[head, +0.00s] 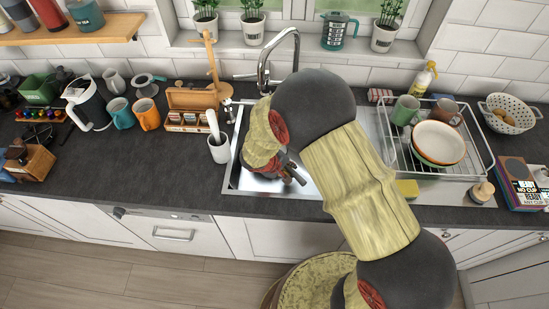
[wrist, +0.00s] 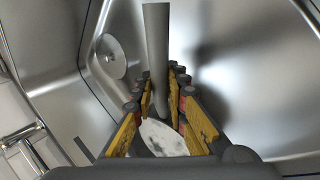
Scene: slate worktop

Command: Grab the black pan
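No black pan can be made out in either view. My gripper (head: 292,176) reaches down into the steel sink (head: 232,180) in the head view, and my arm hides much of the basin. In the wrist view, my gripper (wrist: 160,88) has its two fingers apart. A plain grey bar (wrist: 157,45), perhaps a handle, stands between them, with a narrow gap seeming to show on each side. A pale, mottled oval surface (wrist: 165,138) shows beyond the finger bases; I cannot tell whether it belongs to the bar.
The sink drain (wrist: 111,56) and steel walls surround the fingers. The faucet (head: 264,70) stands behind the sink. A dish rack (head: 478,168) with bowls and mugs is on the right. Bare worktop (head: 130,165) lies farther left.

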